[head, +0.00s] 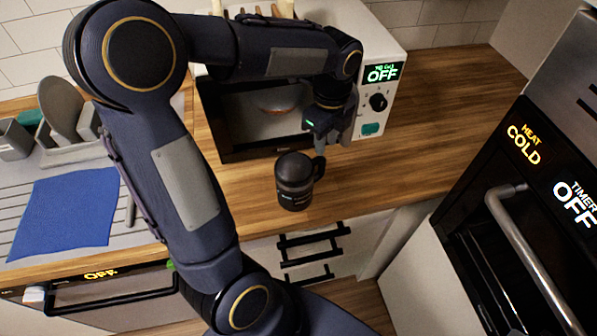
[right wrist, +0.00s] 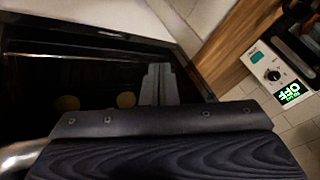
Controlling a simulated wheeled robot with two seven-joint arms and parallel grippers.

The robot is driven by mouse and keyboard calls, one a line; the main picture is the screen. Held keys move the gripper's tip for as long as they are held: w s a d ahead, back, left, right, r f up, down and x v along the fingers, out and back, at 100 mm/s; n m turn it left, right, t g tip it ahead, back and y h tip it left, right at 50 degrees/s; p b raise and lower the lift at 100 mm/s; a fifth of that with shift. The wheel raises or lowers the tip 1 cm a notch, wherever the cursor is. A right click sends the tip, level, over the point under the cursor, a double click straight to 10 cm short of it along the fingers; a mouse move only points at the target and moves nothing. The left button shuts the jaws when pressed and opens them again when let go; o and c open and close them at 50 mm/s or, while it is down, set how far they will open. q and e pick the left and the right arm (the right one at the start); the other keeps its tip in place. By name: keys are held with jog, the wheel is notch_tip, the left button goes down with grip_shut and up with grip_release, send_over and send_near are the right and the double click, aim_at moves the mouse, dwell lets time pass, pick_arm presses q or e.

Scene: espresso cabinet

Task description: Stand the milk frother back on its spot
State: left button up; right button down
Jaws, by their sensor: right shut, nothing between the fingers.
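The milk frother, seemingly the dark lidded jug (head: 294,182), stands upright on the wooden counter near its front edge, in front of the microwave. Its handle is on its right side. My left gripper (head: 321,148) points down just above and behind that handle. Its fingertips are at or very near the handle; I cannot tell whether they touch it or how far apart they are. My right gripper (right wrist: 158,84) shows only in the right wrist view, shut and empty, in front of a dark glossy oven front. No separate spot for the frother is clearly marked.
The microwave (head: 374,140) stands behind the frother. A blue cloth (head: 66,212) and a dish rack (head: 75,150) are on the left. The oven (head: 500,225) with its bar handle (head: 535,260) is on the right. The counter (head: 440,110) right of the microwave is clear.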

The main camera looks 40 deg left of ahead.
aim_at(322, 161)
pick_arm(q)
jog(key=f, duration=0.3)
jog(key=f+p, duration=0.1)
jog(key=f, duration=0.3)
jog(key=shift+s+a+f, duration=0.15)
jog(key=shift+s+f, duration=0.05)
jog(key=shift+f, duration=0.05)
grip_shut()
